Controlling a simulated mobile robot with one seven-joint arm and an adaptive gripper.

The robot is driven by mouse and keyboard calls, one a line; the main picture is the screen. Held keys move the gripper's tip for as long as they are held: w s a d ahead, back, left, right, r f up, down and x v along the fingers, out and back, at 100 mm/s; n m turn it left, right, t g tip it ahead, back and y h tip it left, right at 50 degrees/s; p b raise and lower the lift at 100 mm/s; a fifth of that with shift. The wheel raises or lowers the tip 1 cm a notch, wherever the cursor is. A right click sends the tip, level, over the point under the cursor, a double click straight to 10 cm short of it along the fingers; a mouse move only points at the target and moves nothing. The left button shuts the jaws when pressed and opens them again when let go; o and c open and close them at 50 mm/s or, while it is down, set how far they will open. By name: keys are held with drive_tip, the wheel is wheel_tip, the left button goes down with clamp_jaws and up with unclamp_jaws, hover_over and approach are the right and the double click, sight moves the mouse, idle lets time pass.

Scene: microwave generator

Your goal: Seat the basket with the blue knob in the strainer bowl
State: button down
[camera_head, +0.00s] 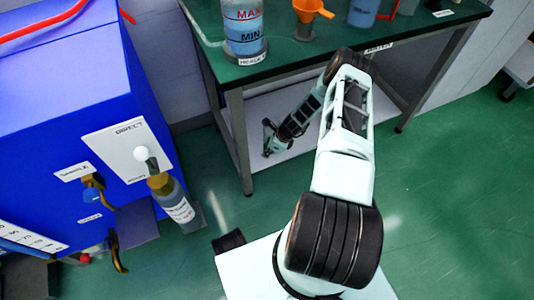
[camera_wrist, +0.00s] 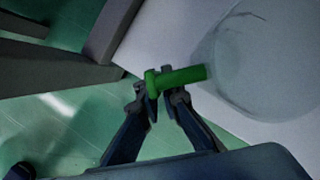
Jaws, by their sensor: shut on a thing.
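My gripper (camera_head: 269,139) is low under the green table, close above the white lower shelf (camera_head: 285,152). In the wrist view my gripper (camera_wrist: 160,92) is shut on a green handle (camera_wrist: 182,76). The handle reaches right to a faint, see-through rounded body (camera_wrist: 262,58) over the white surface. Whether this is the basket or the bowl, I cannot tell. I make out no blue knob on it. A grey cylinder with a brass top and a label (camera_head: 180,209) stands by the blue cabinet; I cannot tell whether it is the strainer bowl.
The green table (camera_head: 290,55) carries a labelled container with blue liquid (camera_head: 244,32) and an orange funnel (camera_head: 309,14). A table leg (camera_head: 238,140) stands left of my gripper. The blue cabinet (camera_head: 70,95) bears brass and blue fittings (camera_head: 94,189). Open floor (camera_head: 450,180) lies right.

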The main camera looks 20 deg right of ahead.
drive_tip(key=c, duration=2.6)
unclamp_jaws()
drive_tip(key=shift+f, duration=0.1)
drive_tip(key=o, duration=0.5)
drive_tip(key=shift+p+v, duration=1.95)
drive_tip(key=shift+v, duration=4.2)
